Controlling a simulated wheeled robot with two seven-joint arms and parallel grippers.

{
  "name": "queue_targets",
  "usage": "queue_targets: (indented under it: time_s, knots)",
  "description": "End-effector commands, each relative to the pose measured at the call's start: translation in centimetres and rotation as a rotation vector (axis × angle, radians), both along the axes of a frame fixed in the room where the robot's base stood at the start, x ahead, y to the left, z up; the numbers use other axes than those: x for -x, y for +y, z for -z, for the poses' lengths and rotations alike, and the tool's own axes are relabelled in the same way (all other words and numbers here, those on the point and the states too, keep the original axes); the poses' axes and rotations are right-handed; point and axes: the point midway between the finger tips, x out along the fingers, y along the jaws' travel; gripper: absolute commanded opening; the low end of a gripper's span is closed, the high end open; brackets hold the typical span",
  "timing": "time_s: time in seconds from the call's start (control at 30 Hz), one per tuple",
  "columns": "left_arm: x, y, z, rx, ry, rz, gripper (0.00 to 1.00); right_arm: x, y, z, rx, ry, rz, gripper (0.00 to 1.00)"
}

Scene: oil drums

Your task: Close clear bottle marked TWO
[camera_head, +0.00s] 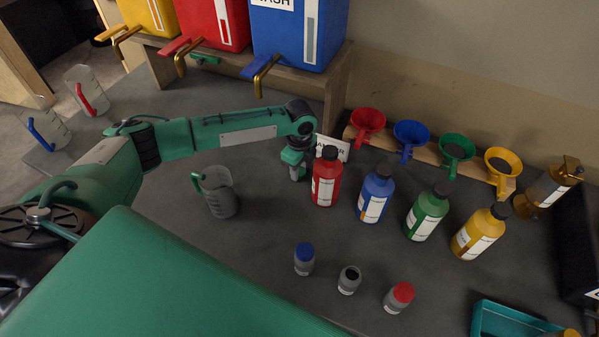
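Three small clear bottles stand upright near the front of the table: one with a blue cap (304,258), a middle one with a dark top (349,280), and one with a red cap (399,297). Their labels are too small to read, so I cannot tell which is marked TWO. The middle one's top looks like a dark opening or a black cap; I cannot tell which. My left gripper (297,172) points down just left of the red bottle (326,178), well behind the clear bottles. Its fingers are too small to judge. My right gripper is not in view.
Blue (375,195), green (427,212) and yellow (480,234) bottles stand right of the red one. Coloured funnels sit in a wooden rack (430,160) behind. A measuring jug (219,194) stands left. A teal tray (500,318) is at front right. Drums with taps stand at the back.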

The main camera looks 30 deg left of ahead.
Motion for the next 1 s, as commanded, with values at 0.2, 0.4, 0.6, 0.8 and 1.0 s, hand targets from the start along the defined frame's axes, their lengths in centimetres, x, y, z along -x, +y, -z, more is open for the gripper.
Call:
queue_targets:
  time_s: [0.2,0.4,0.6,0.8,1.0]
  knots:
    - [0.0,0.0,0.0,0.000,0.000,0.000,0.14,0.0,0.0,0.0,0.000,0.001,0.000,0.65]
    - [0.0,0.0,0.0,0.000,0.000,0.000,0.14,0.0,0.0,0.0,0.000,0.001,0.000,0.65]
    - [-0.1,0.0,-0.8,0.001,-0.001,-0.001,0.14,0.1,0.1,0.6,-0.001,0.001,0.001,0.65]
    - [0.6,0.0,-3.3,0.000,0.001,0.002,0.14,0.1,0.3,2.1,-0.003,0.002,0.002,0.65]
    - [4.9,-0.2,-3.2,0.000,0.001,0.001,0.14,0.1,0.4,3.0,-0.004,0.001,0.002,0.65]
